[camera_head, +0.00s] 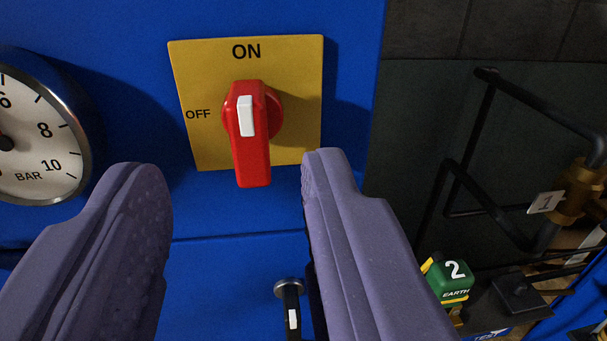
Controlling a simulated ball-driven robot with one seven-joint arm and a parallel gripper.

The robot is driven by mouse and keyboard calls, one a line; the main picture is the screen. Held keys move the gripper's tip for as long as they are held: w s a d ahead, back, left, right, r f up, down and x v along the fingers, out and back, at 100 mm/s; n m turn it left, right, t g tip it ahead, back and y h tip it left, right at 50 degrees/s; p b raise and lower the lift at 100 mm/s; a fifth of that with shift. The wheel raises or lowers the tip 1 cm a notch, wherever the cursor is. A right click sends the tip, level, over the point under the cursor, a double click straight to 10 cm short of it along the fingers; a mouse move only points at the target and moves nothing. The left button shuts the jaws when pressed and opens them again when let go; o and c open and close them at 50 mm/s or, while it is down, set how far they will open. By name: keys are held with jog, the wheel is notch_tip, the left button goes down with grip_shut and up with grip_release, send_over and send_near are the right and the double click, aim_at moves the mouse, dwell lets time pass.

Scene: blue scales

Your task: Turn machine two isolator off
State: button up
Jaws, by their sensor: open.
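The isolator is a red rotary handle (253,160) with a white pointer mark, set on a yellow plate (299,75) on a blue panel. The plate reads ON at the top and OFF at the left. The handle stands vertical, its white mark on the upper part toward ON. My gripper (232,170) is open, with one purple finger to the lower left of the handle and the other to its lower right. Neither finger visibly touches the handle. No machine number shows on the plate.
A round BAR gauge (35,140) is at the left. A small black lever (291,305) with a white mark sits below, between the fingers. At the right are dark pipes (480,125), a brass fitting (580,190) with a tag 1, and a green block (450,278) marked 2 EARTH.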

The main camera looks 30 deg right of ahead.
aim_at(247, 138)
jog(key=b+x, duration=0.1)
jog(key=x, duration=0.5)
jog(key=shift+w+d+f+b, duration=0.15)
jog(key=shift+d+b, duration=0.05)
jog(key=shift+b, duration=0.2)
jog(key=shift+w+d, duration=0.2)
jog(key=shift+w, duration=0.3)
grip_shut()
